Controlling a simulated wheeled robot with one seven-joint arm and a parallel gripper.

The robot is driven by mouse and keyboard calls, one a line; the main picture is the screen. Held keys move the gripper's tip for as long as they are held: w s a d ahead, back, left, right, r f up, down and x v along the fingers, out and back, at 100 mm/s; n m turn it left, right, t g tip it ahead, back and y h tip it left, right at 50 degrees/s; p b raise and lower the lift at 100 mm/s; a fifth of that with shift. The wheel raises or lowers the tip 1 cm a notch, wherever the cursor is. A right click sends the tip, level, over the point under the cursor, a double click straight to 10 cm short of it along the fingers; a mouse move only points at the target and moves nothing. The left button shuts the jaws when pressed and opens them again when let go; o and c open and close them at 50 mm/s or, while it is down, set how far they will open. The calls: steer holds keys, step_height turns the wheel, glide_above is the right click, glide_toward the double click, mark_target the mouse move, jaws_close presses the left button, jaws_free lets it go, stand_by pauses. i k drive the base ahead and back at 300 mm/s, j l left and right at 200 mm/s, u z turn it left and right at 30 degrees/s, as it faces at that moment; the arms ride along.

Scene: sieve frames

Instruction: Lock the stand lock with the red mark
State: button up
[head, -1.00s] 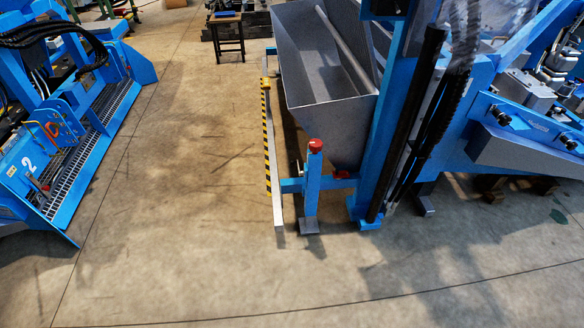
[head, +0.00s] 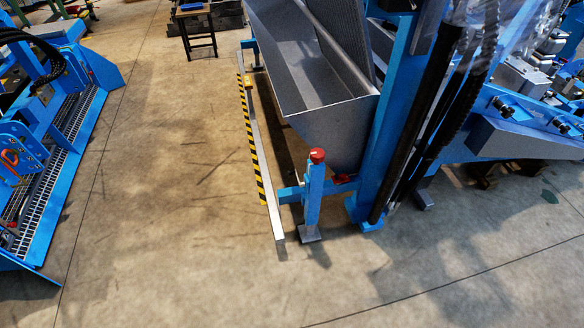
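A blue upright stand post (head: 313,200) with a red knob or cap (head: 317,155) on top stands at the near end of the blue machine, in the middle of the head view. Its foot plate (head: 310,235) is on the floor. A second small red part (head: 343,178) sits low beside the hopper, just right of the post. I cannot tell which red part is the lock's mark, nor whether the lock is locked. My gripper is not in view.
A grey metal hopper (head: 355,130) hangs behind the post. A yellow-black striped rail (head: 252,140) runs along its left side. The blue machine frame (head: 400,80) rises at right. Another blue machine (head: 60,165) stands at left. The concrete floor between and in front is clear.

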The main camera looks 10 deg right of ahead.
mark_target(290, 173)
steer(key=i+j, duration=0.1)
steer(key=i, duration=1)
